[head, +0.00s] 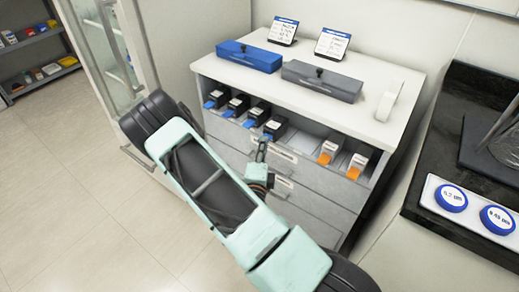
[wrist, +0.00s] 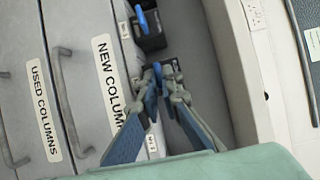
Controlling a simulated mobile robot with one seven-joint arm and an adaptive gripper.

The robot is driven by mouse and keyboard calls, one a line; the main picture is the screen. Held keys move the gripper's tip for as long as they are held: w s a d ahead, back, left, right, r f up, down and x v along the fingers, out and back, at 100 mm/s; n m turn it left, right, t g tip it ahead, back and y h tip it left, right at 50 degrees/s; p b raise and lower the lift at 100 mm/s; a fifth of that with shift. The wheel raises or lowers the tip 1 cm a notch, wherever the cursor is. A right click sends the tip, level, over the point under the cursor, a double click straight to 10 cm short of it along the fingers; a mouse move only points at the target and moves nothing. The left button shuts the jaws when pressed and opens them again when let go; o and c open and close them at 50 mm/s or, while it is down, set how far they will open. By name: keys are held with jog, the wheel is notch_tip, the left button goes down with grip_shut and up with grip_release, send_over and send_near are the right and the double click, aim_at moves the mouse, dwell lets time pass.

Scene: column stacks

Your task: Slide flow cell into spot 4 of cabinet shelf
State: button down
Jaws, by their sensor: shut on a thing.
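The cabinet shelf (head: 305,139) is an open bay under the white top. A dark flow cell (head: 276,125) with a blue tab is in the shelf, at the right end of a row of similar blue-tabbed cells. My gripper (head: 263,148) is at the shelf's front edge, just in front of this cell. In the wrist view my gripper (wrist: 160,75) has its fingertips closed together on the cell's blue tab, and the dark body (wrist: 171,66) shows only partly beyond them. A neighbouring blue-tabbed cell (wrist: 150,38) sits apart from it. The spot numbers cannot be read.
Two orange-tabbed white cells (head: 329,150) stand further right, with a bare shelf stretch between. Drawers with handles (head: 283,187) lie below; one label reads NEW COLUMNS (wrist: 110,75). A blue box (head: 249,56) and a grey box (head: 321,82) stand on top. A dark counter is at the right.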

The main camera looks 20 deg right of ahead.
jog(key=shift+w+d, duration=0.4)
jog(key=shift+d, duration=0.2)
jog(key=shift+w+d, duration=0.35)
jog(key=shift+d, duration=0.25)
jog(key=shift+f, duration=0.3)
jog(key=c, duration=2)
grip_release()
jog(key=shift+c, duration=0.2)
jog(key=shift+a+f, duration=0.1)
